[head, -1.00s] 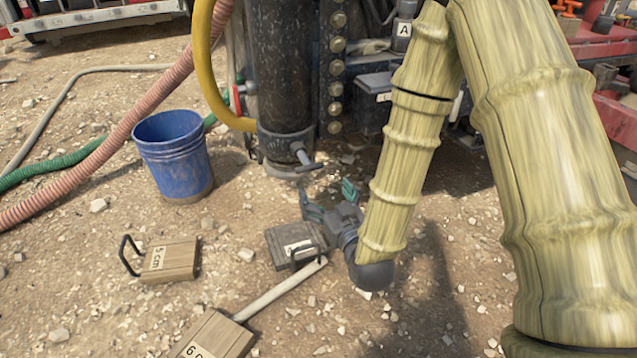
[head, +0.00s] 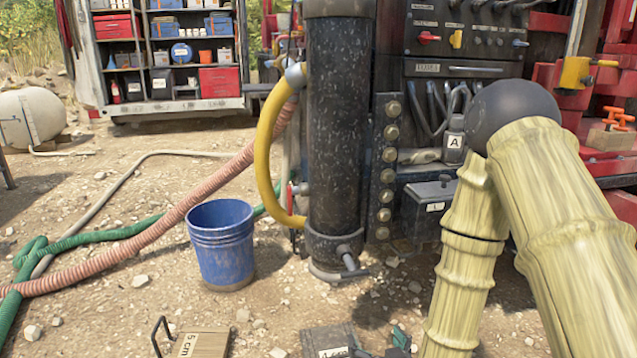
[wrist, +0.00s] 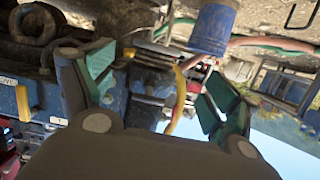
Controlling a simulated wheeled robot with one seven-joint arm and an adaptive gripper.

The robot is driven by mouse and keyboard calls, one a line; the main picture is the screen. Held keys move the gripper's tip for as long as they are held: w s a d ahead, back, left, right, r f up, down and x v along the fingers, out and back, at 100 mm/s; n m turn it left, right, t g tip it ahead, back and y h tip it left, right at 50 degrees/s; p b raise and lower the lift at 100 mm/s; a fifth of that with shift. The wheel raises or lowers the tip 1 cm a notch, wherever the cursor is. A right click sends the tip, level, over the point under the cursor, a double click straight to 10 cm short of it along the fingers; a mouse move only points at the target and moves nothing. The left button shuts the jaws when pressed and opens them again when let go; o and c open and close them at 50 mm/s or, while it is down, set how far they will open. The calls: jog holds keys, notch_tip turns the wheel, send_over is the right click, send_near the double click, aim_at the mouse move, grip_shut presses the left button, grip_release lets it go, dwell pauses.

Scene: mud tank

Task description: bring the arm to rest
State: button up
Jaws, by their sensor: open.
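My gripper (wrist: 160,95) shows in the wrist view with its two green-padded fingers spread wide apart and nothing between them. In the head view only a small green fingertip (head: 401,338) shows at the bottom edge, below my bent arm; the rest of the gripper is cut off by the frame. A grey block (head: 332,341) with a label lies on the ground just left of the fingertip. I cannot tell the exact gap between them.
A blue bucket (head: 221,245) stands on the gravel left of a dark upright cylinder (head: 337,130). A wooden block marked 5 cm (head: 203,343) lies at the bottom. Pink (head: 190,205) and green (head: 90,242) hoses cross the left ground. Machinery (head: 430,60) stands behind my arm.

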jog(key=s+d+f+m+g+h, duration=0.15)
jog(key=s+f+g, duration=0.25)
jog(key=s+f, duration=0.45)
jog(key=s+d+f+g, duration=0.35)
jog(key=s+f, duration=0.25)
jog(key=f, duration=0.5)
jog(key=s+d+f+g, duration=0.1)
jog(key=s+f+g, duration=0.15)
jog(key=s, duration=0.35)
jog(key=s+d+f+g+h+p, duration=0.1)
jog(key=s+f+g, duration=0.15)
jog(key=s, duration=0.35)
jog(key=s+d+f+g, duration=0.1)
jog(key=s+f+g, duration=0.15)
jog(key=s, duration=0.25)
notch_tip(320, 180, up, 37)
jog(key=p, duration=3.8)
jog(key=shift+s+d+m, duration=0.25)
jog(key=shift+s+m, duration=0.1)
jog(key=shift+m, duration=0.1)
jog(key=shift+r, duration=0.1)
